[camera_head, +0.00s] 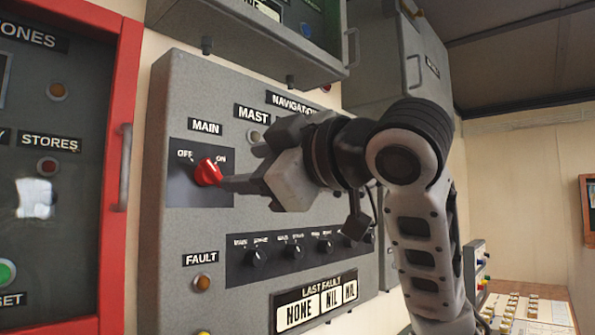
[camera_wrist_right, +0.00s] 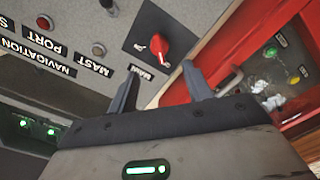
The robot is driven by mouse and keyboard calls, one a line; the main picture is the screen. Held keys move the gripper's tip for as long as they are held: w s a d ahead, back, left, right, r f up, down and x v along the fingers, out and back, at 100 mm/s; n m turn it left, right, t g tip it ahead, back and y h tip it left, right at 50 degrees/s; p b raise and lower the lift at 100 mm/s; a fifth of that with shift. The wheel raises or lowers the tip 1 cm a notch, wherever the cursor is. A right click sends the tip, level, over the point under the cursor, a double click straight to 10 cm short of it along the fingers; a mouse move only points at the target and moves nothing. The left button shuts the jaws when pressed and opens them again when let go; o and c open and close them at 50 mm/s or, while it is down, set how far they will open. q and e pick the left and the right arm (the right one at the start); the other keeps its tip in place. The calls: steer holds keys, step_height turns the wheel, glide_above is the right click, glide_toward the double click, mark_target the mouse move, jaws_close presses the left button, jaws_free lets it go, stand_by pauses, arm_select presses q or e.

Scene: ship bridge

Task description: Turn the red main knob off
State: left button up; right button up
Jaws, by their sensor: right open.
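The red main knob (camera_head: 208,172) sits on a dark square plate under the MAIN label, with OFF marked at its upper left and ON at its upper right. Its narrow end appears to lean toward ON. My right gripper (camera_head: 228,183) reaches in from the right, its fingertips close to the knob's right side. In the right wrist view its two fingers (camera_wrist_right: 160,84) are spread with nothing between them, and the red knob (camera_wrist_right: 158,46) shows just beyond them. I cannot tell whether a finger touches the knob. My left gripper is not in view.
The knob is on a grey panel (camera_head: 175,235) with several small black knobs and a FAULT lamp (camera_head: 202,283) below. A red-framed cabinet with a grey handle (camera_head: 125,168) stands at the left. A grey box (camera_head: 250,38) juts out above.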

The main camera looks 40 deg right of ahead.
steer(key=s+d+b, duration=0.1)
steer(key=s, duration=0.7)
stand_by(0.4)
